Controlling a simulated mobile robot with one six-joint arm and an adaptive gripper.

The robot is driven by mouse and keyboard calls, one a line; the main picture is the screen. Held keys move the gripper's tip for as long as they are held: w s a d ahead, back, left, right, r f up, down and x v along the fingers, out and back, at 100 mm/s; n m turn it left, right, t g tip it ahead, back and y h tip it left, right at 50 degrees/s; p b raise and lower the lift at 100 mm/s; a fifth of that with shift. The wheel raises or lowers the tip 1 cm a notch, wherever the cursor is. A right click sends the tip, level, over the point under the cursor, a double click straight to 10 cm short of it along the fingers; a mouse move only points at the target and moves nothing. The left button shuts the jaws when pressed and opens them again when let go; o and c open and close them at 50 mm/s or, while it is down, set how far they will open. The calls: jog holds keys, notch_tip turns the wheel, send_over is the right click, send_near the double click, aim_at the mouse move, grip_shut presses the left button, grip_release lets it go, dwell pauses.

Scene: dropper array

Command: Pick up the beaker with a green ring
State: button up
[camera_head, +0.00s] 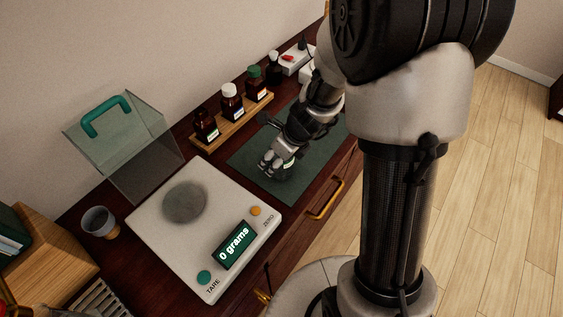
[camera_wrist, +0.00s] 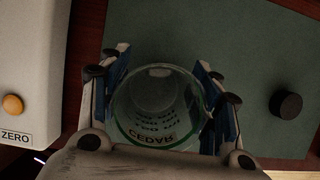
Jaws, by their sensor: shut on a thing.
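The beaker (camera_wrist: 158,105) is clear glass with a green ring around its rim and dark lettering reading CEDAR. In the wrist view I look down into it, and it appears empty. My gripper (camera_wrist: 161,72) has one blue-padded finger on each side of the beaker and is shut on it. In the head view my gripper (camera_head: 274,166) is low over the dark green mat (camera_head: 246,156). The beaker is mostly hidden there by the fingers. I cannot tell whether its base touches the mat.
A white scale (camera_head: 150,235) reading 0 grams stands left of the mat. Brown bottles (camera_head: 231,104) stand on a wooden rack (camera_head: 223,128) behind it. A clear cover with a green handle (camera_head: 106,116) and a small cup (camera_head: 99,222) are farther left. A black round piece (camera_wrist: 286,104) lies on the mat.

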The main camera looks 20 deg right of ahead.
jog(key=c, duration=0.8)
jog(key=shift+o, duration=0.2)
